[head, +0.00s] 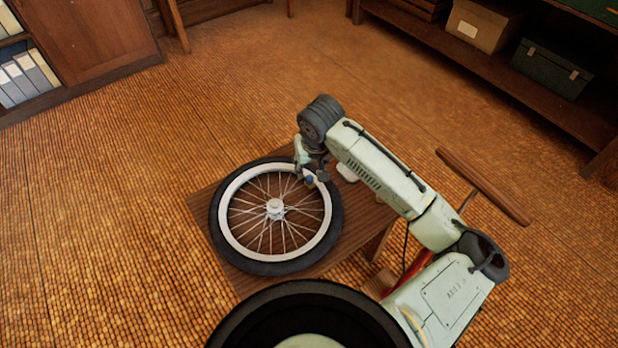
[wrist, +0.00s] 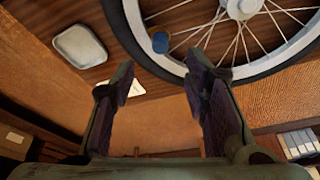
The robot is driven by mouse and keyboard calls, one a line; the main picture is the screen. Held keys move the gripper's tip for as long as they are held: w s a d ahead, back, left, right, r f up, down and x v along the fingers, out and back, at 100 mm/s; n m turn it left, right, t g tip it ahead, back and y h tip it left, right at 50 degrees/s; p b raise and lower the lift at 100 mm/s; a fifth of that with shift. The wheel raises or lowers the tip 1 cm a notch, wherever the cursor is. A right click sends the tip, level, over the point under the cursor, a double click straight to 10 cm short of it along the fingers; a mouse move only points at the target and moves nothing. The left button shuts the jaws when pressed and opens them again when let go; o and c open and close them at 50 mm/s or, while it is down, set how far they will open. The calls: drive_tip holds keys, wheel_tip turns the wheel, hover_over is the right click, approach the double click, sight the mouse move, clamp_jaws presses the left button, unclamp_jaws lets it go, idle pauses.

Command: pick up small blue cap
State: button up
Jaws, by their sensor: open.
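The wheel (head: 235,190) lies flat, with a black tyre and a white hub. In the wrist view my gripper (wrist: 160,70) is open with nothing between its dark fingers.
The wheel lies on a wooden tabletop (head: 203,201). A pale rounded dish (wrist: 79,45) and a white card (wrist: 134,90) lie beside it. A wooden bar (head: 485,187) stands right of my arm. Shelves with boxes (head: 480,24) are at the back right. Open floor surrounds the table's left.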

sight(309, 177)
drive_tip(key=x, duration=0.3)
drive_tip(key=p+x, duration=0.1)
drive_tip(key=x, duration=0.2)
drive_tip(key=shift+s+f, duration=0.15)
drive_tip(key=shift+f, duration=0.2)
drive_tip(key=c, duration=0.8)
drive_tip(key=shift+o, duration=0.2)
